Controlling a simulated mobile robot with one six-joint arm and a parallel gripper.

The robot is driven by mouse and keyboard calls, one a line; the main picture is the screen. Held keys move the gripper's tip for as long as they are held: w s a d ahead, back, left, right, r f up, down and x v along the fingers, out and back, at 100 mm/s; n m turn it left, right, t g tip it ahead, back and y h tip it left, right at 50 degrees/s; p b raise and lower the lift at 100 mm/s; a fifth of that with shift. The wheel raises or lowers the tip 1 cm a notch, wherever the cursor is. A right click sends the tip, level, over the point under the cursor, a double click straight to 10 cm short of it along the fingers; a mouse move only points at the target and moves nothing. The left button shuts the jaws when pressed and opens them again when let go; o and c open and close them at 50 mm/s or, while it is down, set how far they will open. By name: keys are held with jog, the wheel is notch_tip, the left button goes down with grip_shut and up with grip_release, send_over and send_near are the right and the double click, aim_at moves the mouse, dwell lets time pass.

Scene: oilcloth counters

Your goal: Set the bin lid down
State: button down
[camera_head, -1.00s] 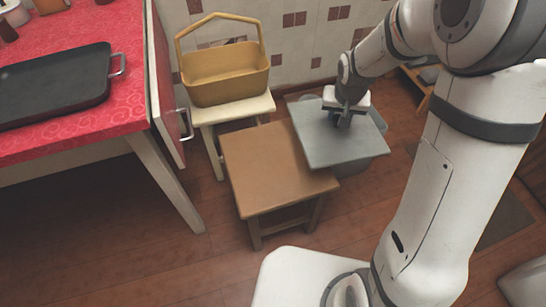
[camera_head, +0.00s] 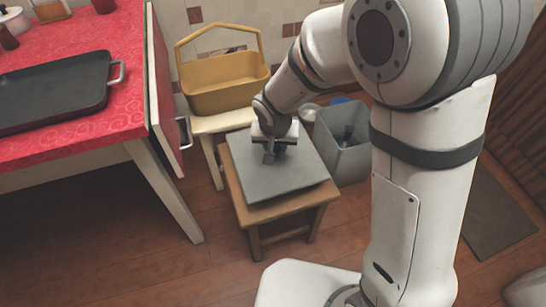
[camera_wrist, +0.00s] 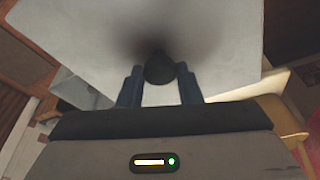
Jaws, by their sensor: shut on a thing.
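The bin lid (camera_head: 290,182) is a flat grey square panel. In the head view it lies over the top of a brown wooden stool (camera_head: 252,217); whether it touches the stool top all over I cannot tell. My gripper (camera_head: 271,154) is above the lid's middle, shut on its knob. In the wrist view the lid (camera_wrist: 215,40) fills the upper part, and its dark round knob (camera_wrist: 159,68) sits between my two fingers. The grey bin (camera_head: 345,160) stands open to the right of the stool, with a dark item inside.
A yellow basket (camera_head: 222,84) stands on a cream stool (camera_head: 215,123) behind the lid. A red counter (camera_head: 90,45) with a black tray (camera_head: 50,92) is at the left. A dark mat (camera_head: 498,222) lies on the floor at the right. The floor in front of the brown stool is clear.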

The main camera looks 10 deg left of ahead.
notch_tip(320, 180, down, 4)
jog(key=shift+f+b, duration=0.15)
jog(key=shift+b, duration=0.65)
jog(key=shift+f, duration=0.1)
jog(key=shift+f+b, duration=0.1)
jog(key=shift+b, duration=0.2)
jog(key=c, duration=1)
grip_release()
jog(key=shift+c, duration=0.2)
jog(key=a+p+v, duration=0.1)
jog(key=p+v, duration=0.4)
jog(key=v, duration=0.7)
jog(key=s+d+r+m+g+h, duration=0.1)
jog(key=d+r, duration=0.2)
jog(key=d, duration=0.6)
jog(key=s+d+r, duration=0.1)
jog(key=d+r, duration=0.2)
jog(key=d, duration=0.6)
jog(key=s+d+r+g, duration=0.1)
jog(key=s+d+r, duration=0.1)
jog(key=s+d, duration=0.5)
jog(key=shift+s+d+r+m, duration=0.2)
jog(key=shift+s+d+m, duration=0.2)
jog(key=shift+d, duration=0.45)
